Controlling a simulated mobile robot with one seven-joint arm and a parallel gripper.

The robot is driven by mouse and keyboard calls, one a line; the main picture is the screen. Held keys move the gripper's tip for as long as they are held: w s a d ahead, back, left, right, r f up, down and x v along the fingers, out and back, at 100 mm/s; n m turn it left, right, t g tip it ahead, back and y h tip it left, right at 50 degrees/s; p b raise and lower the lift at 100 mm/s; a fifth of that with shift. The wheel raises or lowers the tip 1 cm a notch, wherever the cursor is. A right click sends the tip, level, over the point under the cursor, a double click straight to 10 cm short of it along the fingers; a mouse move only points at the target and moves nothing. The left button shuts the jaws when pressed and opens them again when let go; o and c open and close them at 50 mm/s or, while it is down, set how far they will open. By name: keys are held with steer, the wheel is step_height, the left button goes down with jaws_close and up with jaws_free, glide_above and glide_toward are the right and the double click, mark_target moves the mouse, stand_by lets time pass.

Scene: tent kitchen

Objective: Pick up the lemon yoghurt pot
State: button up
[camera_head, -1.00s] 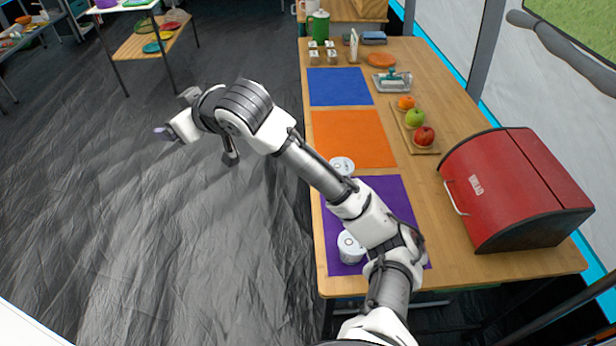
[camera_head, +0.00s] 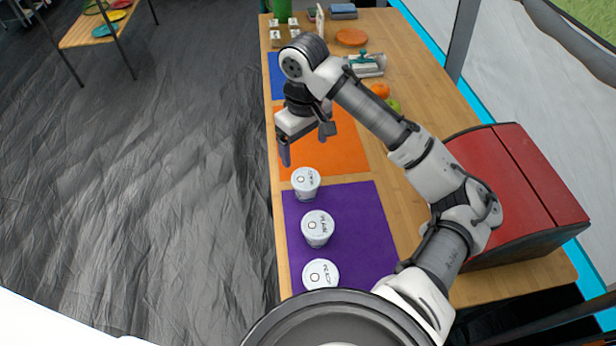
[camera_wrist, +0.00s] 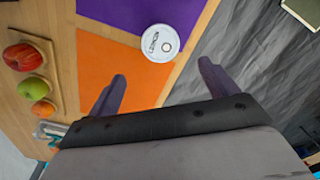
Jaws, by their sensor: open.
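Three white yoghurt pots with pale lids and printed names stand in a row along the table's left side. The far pot (camera_head: 306,183) stands where the purple mat (camera_head: 362,222) meets the orange mat (camera_head: 342,153); its label seems to read lemon, but the print is small. The middle pot (camera_head: 317,228) and the near pot (camera_head: 320,274) are on the purple mat. My gripper (camera_head: 306,144) is open and empty above the orange mat, just beyond the far pot. In the wrist view, that far pot (camera_wrist: 160,43) lies ahead of and between the open fingers (camera_wrist: 162,70), apart from them.
A red bread bin (camera_head: 520,180) stands at the right of the table, near my arm. An orange (camera_head: 380,90) and a green apple (camera_head: 393,105) show partly behind my arm. The table's left edge runs close beside the pots, with open floor beyond.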

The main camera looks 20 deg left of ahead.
glide_above(305, 178)
step_height(305, 178, down, 7)
steer(key=shift+r, duration=0.2)
steer(key=shift+f+p, duration=1)
steer(key=shift+f, duration=1.75)
steer(key=shift+c, duration=0.2)
steer(key=c, duration=1)
